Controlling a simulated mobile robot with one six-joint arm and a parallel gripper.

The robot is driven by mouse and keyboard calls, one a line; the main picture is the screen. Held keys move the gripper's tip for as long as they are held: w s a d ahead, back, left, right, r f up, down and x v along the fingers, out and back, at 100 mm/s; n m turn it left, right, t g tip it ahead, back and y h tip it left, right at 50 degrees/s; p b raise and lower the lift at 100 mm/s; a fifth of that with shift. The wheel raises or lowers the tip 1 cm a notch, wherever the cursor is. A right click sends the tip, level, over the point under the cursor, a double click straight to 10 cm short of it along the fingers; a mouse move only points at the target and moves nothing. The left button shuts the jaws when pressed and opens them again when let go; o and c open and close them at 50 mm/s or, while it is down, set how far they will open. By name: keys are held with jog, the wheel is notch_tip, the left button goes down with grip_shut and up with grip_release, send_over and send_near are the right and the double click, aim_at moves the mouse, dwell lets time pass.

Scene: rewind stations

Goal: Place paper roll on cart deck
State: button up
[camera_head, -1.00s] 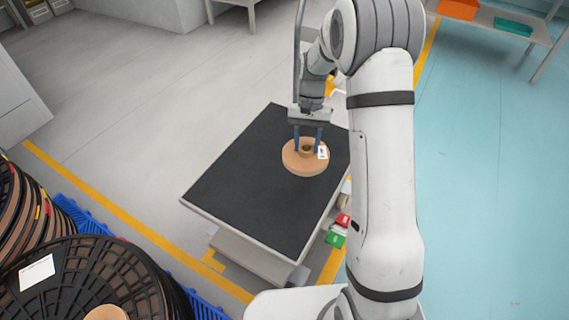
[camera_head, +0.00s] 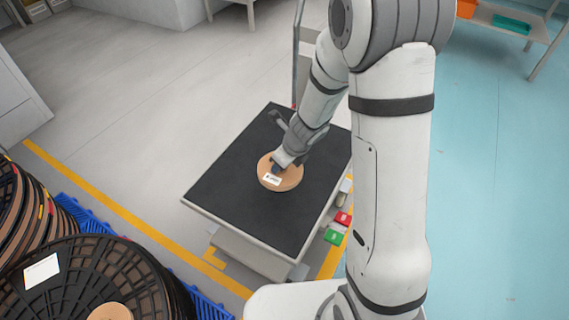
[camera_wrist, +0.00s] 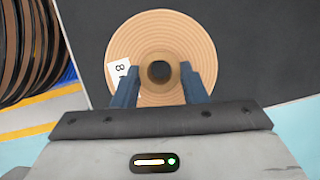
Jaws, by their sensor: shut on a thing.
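The paper roll (camera_head: 284,184) is a tan disc with a white label, over the black-topped cart deck (camera_head: 225,190), near its middle. In the wrist view the roll (camera_wrist: 150,35) shows its wound rings, its dark centre hole and a label marked 8. My gripper (camera_wrist: 160,78) is shut on the roll's raised core, one blue finger on each side. In the head view my wrist hides most of the fingers (camera_head: 276,170). The roll looks flat and at or very close to the deck; I cannot tell whether its underside touches.
Large black reels (camera_head: 80,285) stand on a blue pallet (camera_head: 205,308) at the lower left. Red and green boxes (camera_head: 338,228) lie by the cart's right side. A metal upright (camera_head: 297,60) rises behind the deck. The left part of the deck is bare.

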jog(key=shift+f+b, duration=3.95)
jog(key=shift+f, duration=1.05)
jog(key=shift+f, duration=0.2)
jog(key=o, duration=1.1)
jog(key=shift+r, duration=0.15)
